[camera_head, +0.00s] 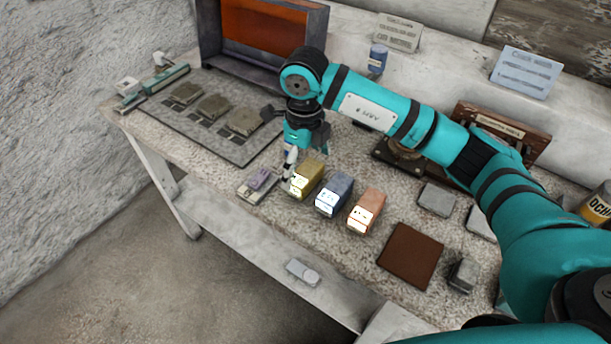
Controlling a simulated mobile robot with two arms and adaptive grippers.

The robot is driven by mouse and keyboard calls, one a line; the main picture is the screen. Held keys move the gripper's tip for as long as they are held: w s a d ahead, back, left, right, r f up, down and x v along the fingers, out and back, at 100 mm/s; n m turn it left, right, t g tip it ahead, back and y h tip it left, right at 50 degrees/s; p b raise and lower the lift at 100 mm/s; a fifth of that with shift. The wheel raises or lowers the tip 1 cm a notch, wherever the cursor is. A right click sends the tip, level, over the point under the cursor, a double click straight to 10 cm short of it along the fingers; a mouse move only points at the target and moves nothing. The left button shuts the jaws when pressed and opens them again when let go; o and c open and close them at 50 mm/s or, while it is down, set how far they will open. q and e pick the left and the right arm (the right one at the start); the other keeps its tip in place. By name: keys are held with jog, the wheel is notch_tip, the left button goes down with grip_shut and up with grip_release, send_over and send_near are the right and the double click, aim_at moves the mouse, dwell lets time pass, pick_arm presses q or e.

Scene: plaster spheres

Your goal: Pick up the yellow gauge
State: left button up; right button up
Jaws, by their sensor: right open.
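The yellow gauge (308,178) is a small block with a bright front face, standing on the speckled bench near its front edge. It is the leftmost of three similar blocks; a blue one (335,194) and an orange one (367,210) stand to its right. My right gripper (288,178) is pointed down just left of the yellow gauge, very near it. It is open with nothing visibly held, and I cannot tell whether a finger touches the gauge. My left gripper is not in view.
A small purple-topped item (258,183) lies left of the gripper. A grey tray (190,138) with several flat pieces is at the back left, beside an orange-backed box (262,30). A brown square pad (410,256) and grey blocks (436,200) are at the right.

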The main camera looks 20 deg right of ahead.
aim_at(306, 171)
notch_tip(306, 171, down, 5)
jog(key=shift+d+r+p, duration=0.1)
jog(key=shift+r+p, duration=0.05)
jog(key=shift+p, duration=0.3)
jog(key=c, duration=1)
jog(key=shift+c, duration=0.2)
